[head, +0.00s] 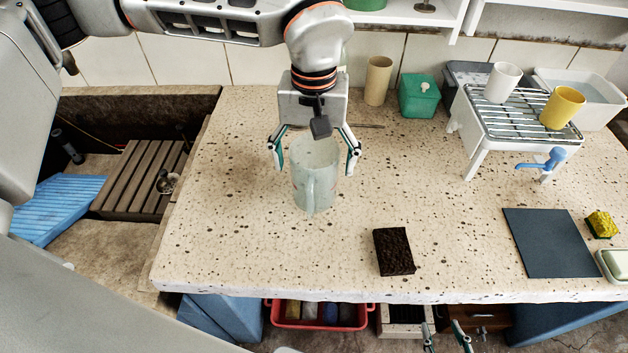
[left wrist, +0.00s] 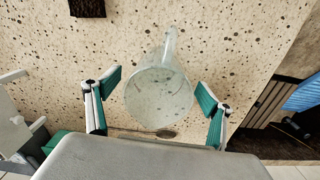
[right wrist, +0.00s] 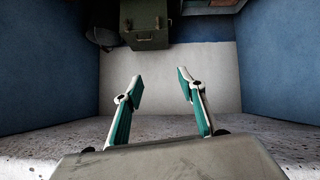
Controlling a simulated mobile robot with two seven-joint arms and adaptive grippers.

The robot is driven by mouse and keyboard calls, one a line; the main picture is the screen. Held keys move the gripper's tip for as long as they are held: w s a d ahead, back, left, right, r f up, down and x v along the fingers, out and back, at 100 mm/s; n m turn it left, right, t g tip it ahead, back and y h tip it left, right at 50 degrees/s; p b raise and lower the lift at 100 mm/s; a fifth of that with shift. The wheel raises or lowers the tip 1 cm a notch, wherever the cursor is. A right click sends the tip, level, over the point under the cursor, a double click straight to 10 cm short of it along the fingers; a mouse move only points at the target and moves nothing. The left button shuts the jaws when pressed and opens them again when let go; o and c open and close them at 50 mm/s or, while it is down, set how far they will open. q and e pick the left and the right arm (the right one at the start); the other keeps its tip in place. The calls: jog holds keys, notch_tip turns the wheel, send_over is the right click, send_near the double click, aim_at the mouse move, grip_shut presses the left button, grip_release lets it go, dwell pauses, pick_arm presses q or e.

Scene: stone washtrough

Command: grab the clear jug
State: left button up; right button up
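The clear jug (head: 314,180) stands upright on the speckled stone counter, its handle toward the front. My left gripper (head: 314,160) is above it, pointing down, with its fingers spread on either side of the jug's rim. In the left wrist view, the jug (left wrist: 160,97) lies between the two open fingers (left wrist: 158,92), with a gap on each side. My right gripper (head: 447,338) is low in front of the counter's edge. In the right wrist view, its fingers (right wrist: 158,82) are apart with nothing between them.
A dark brown sponge (head: 394,251) lies in front of the jug. A tan cup (head: 378,80) and a green box (head: 419,95) stand behind. A white rack (head: 480,135) with cups is at right. A sunken basin (head: 120,165) lies left.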

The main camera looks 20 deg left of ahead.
pick_arm(q)
jog(key=c, duration=1.2)
jog(key=shift+c, duration=0.9)
pick_arm(e)
jog(key=shift+s+f, duration=0.15)
jog(key=shift+s, duration=0.2)
pick_arm(q)
jog(key=shift+r, duration=0.1)
pick_arm(e)
jog(key=shift+s, duration=0.1)
